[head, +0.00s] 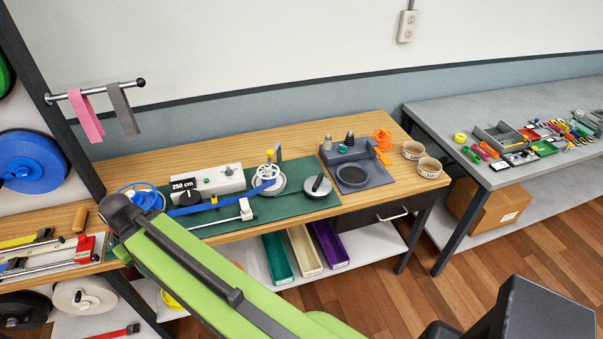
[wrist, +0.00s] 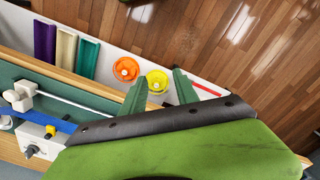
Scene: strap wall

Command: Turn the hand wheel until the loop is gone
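A white spoked wheel with a yellow knob (head: 268,176) stands on the green mat (head: 300,205); it looks like the hand wheel. A blue strap (head: 215,203) runs along the mat from near a blue spool (head: 140,196) towards this wheel. A yellow clip sits at the strap, and part of the strap also shows in the wrist view (wrist: 62,126). I cannot make out a clear loop; my arm hides part of the left side. My gripper (wrist: 158,82) is open and empty, its two green fingers apart, off the bench's front edge.
A grey-white box (head: 215,182) with a "250 cm" sign and a round disc with a black knob (head: 318,186) stand on the bench. A tool tray lies at left. Bins (head: 305,248) and spools (wrist: 126,68) sit on the lower shelf. Floor lies open in front.

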